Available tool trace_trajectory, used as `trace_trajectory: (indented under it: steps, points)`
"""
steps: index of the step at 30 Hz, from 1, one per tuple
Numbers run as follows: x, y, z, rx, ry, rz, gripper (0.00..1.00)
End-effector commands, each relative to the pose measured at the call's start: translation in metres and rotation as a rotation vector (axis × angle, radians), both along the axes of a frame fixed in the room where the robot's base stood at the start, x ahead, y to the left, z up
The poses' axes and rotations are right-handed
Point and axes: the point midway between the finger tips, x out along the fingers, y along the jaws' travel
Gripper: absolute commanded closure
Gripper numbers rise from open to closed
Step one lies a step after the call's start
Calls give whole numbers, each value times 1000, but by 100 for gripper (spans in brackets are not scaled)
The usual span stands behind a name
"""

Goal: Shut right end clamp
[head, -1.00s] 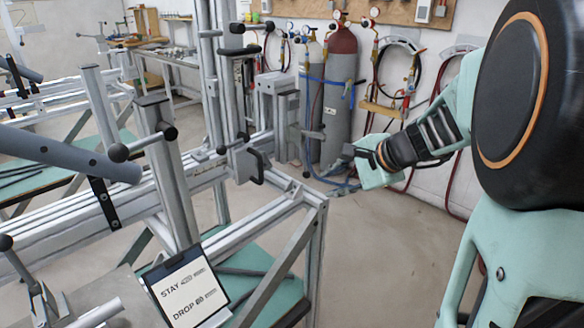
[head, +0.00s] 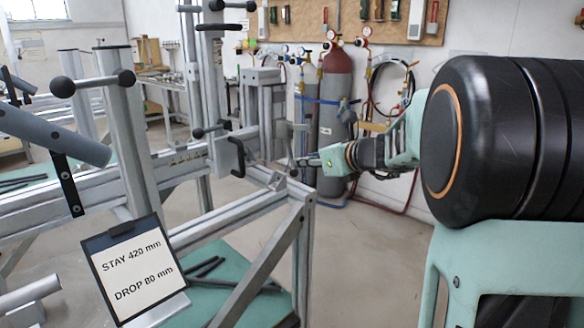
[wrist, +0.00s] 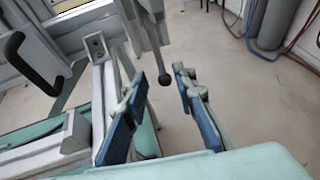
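The right end clamp (head: 267,120) stands at the right end of the jig's long rail in the head view. A grey lever arm with a dark ball knob (wrist: 165,78) hangs down in the wrist view. My gripper (head: 299,161) is beside the clamp, coming from the right. In the wrist view my gripper (wrist: 158,72) is open, with blue-padded fingers either side of a gap. The knob shows in that gap near the fingertips; I cannot tell whether it touches them. Nothing is held.
A black loop handle (head: 236,157) sticks out left of the clamp. A card (head: 136,268) reading STAY 420 mm, DROP 80 mm hangs in front. Gas cylinders (head: 334,105) and hoses stand behind my gripper. The floor (head: 370,260) at lower right is clear.

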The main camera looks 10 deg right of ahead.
Motion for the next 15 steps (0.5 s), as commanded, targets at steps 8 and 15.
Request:
trace_trajectory:
  steps: [8,15]
  points:
    - [45,21,-24,-2,1,4,75]
    - [66,30,-31,-4,1,2,75]
